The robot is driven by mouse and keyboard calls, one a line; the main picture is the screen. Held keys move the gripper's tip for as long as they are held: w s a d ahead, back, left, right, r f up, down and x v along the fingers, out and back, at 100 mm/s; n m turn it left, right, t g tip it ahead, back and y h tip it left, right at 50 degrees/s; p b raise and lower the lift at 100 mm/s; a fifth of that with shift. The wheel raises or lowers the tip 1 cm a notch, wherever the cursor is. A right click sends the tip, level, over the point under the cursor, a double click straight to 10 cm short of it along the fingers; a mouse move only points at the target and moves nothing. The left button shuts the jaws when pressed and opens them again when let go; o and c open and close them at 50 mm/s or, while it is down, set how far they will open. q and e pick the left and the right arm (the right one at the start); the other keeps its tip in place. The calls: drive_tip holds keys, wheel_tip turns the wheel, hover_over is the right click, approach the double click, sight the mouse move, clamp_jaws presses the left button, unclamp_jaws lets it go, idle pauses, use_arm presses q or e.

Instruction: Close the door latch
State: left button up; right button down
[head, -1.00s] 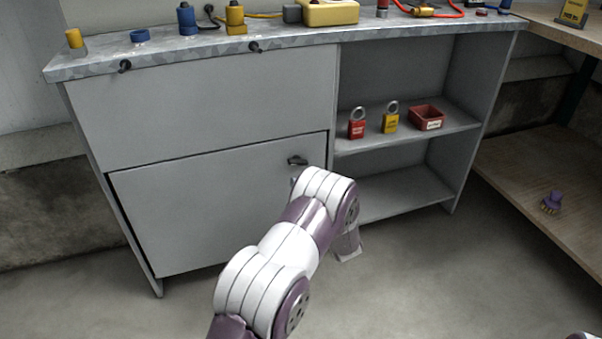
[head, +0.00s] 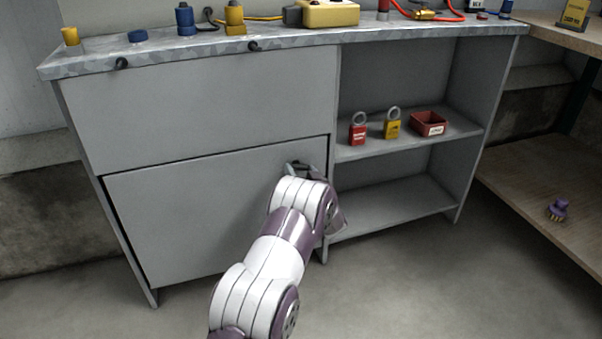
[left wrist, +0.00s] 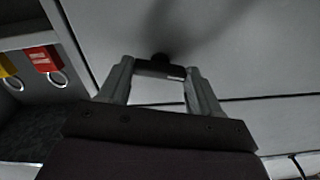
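The grey cabinet door (head: 200,215) sits flat in the lower left part of the cabinet. Its dark latch (left wrist: 160,68) is a short bar on a round pivot, seen in the left wrist view. My left gripper (left wrist: 160,72) is open, with a fingertip at either end of the latch bar. I cannot tell whether the fingertips touch it. In the head view my left gripper (head: 302,168) is at the door's upper right corner and mostly covers the latch. My right gripper is not in view.
Open shelves on the right hold a red padlock (head: 358,133), a yellow padlock (head: 392,127) and a red box (head: 429,123). The countertop (head: 290,39) holds several devices. A wooden bench (head: 525,165) stands at the right. The floor in front is clear.

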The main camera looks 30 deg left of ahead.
use_arm(q)
drive_tip(key=shift+r+n+p, duration=0.2)
drive_tip(key=shift+n+p, duration=0.2)
drive_tip(key=shift+p, duration=0.05)
drive_tip(key=shift+n+p, duration=0.3)
drive_tip(key=shift+n, duration=0.2)
drive_tip(key=shift+f+n, duration=0.2)
drive_tip(key=shift+n, duration=0.5)
drive_tip(key=o, duration=1.1)
drive_tip(key=shift+c, duration=0.2)
drive_tip(key=shift+s+d+r+p, duration=0.1)
drive_tip(key=shift+s+d+p, duration=0.1)
drive_tip(key=shift+d+p, duration=0.15)
drive_tip(key=p+v, duration=0.5)
drive_tip(key=v, duration=0.7)
